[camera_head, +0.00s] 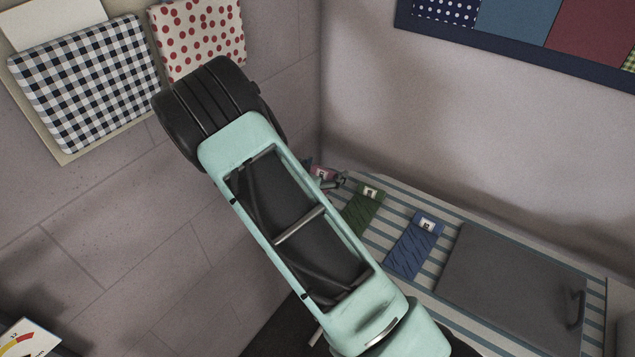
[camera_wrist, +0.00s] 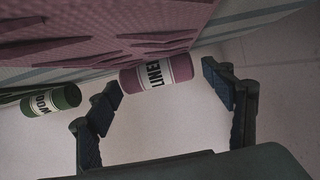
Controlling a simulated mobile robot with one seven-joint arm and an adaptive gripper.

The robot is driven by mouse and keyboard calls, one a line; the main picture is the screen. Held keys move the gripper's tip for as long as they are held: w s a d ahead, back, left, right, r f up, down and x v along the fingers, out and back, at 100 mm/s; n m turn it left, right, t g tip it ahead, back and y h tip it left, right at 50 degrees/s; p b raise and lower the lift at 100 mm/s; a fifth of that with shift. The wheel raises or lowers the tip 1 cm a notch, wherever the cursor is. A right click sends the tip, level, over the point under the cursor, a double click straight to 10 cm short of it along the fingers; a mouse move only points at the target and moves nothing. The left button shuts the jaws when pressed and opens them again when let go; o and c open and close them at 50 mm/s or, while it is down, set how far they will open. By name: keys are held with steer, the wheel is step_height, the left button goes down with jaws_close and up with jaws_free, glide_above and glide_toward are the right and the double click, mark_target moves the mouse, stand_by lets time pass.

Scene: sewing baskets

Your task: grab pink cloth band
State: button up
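The pink cloth band (camera_head: 325,173) lies at the left end of the striped surface in the head view, mostly hidden behind my arm. In the wrist view its patterned cloth (camera_wrist: 110,32) fills the upper left, and its rolled pink end (camera_wrist: 181,68) carries a white label reading "LINEN". My gripper (camera_wrist: 161,79) is open, with one dark finger on each side of that rolled end. I see no clear grip on it. In the head view, only a small part of my gripper (camera_head: 338,182) shows beside the band.
A green band (camera_head: 361,211) lies to the right of the pink one, and its rolled end (camera_wrist: 50,99) shows in the wrist view. A blue band (camera_head: 412,248) and a grey panel (camera_head: 510,275) with a handle lie farther right. Walls stand close behind and left.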

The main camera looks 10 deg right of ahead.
steer(key=c, duration=1.1)
steer(key=shift+r, duration=0.1)
